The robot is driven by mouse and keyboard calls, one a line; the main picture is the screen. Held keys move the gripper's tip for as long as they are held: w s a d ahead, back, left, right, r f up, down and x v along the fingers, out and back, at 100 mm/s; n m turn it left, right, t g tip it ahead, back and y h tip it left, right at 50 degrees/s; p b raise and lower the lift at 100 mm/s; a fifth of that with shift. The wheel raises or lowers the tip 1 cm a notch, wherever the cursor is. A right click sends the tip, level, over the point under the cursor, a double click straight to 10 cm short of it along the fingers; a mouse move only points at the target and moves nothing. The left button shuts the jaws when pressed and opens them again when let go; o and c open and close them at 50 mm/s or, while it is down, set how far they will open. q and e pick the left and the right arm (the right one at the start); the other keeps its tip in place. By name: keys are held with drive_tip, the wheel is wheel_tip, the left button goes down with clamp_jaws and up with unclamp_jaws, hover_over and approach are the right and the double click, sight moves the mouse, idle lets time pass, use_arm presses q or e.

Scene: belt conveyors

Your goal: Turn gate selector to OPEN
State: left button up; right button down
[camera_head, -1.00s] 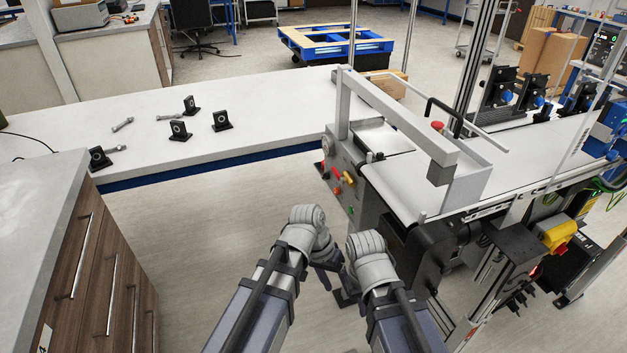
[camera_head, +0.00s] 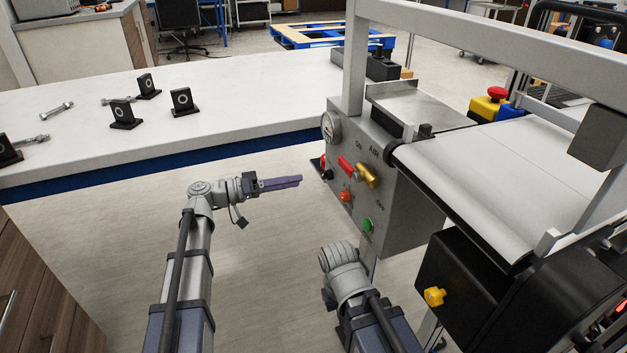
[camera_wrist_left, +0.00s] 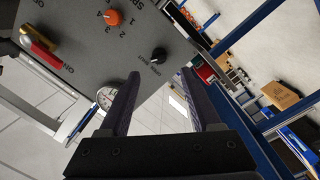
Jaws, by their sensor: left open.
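A grey control panel (camera_head: 378,222) stands at the front of the conveyor. A small black knob (camera_head: 327,174) sits near its left edge and also shows in the left wrist view (camera_wrist_left: 159,54), with small lettering beside it that I cannot read for sure. I take this knob as the gate selector; its pointer direction is unclear. My left gripper (camera_head: 300,180) points right, just left of the knob and apart from it. In the left wrist view its two fingers (camera_wrist_left: 160,95) are spread and empty. My right arm's wrist shows low in the middle; its gripper is hidden.
The panel also carries a gauge (camera_head: 331,127), a red lever (camera_head: 347,166) on a brass valve (camera_head: 367,175), an orange knob (camera_head: 346,196) and a green button (camera_head: 367,224). A grey frame (camera_head: 470,45) rises above. Floor before the panel is clear.

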sight(327, 175)
use_arm(q)
drive_tip(key=x, duration=0.7)
drive_tip(key=shift+w+d, duration=0.2)
drive_tip(key=shift+d, duration=0.15)
drive_tip(key=shift+r, duration=0.1)
clamp_jaws()
idle(0.4)
